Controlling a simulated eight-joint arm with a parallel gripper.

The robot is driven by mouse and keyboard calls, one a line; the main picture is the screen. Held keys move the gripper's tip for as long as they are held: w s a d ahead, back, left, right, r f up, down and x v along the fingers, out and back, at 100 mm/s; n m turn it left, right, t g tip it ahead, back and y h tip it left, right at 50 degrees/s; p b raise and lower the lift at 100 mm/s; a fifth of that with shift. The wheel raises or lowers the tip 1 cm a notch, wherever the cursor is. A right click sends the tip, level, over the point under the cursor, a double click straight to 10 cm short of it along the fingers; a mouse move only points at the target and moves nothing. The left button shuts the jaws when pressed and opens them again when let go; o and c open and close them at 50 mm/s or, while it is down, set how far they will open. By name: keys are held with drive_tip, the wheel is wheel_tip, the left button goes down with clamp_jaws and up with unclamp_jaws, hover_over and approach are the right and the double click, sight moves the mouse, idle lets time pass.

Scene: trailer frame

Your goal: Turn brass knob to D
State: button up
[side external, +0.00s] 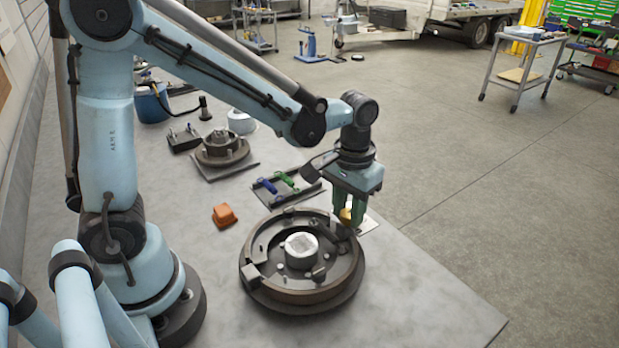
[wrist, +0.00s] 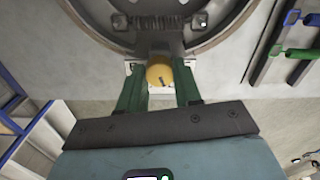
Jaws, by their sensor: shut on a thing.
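The brass knob (wrist: 159,72) sits between my gripper's two green fingers (wrist: 160,92) in the wrist view, at the rim of the round brake drum assembly (wrist: 205,48). In the side external view the knob (side external: 346,214) shows as a small gold spot between the fingertips of my gripper (side external: 349,222), which points straight down. My gripper is shut on the knob. A pale plate (side external: 369,223) lies beside the knob, partly hidden by the fingers. No letter D or pointer mark can be read in either view.
The brake drum assembly (side external: 262,282) stands just left of my gripper. A tray (side external: 310,193) with blue and green tools lies behind it. An orange block (side external: 224,215) and a second hub (side external: 222,150) are further left. The bench's right front is clear.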

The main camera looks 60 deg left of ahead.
sight(348, 213)
drive_tip(key=shift+n, duration=1)
drive_tip(key=o, duration=1)
drive_tip(key=shift+o, duration=0.2)
drive_tip(key=shift+r, duration=0.1)
wheel_tip(348, 213, up, 12)
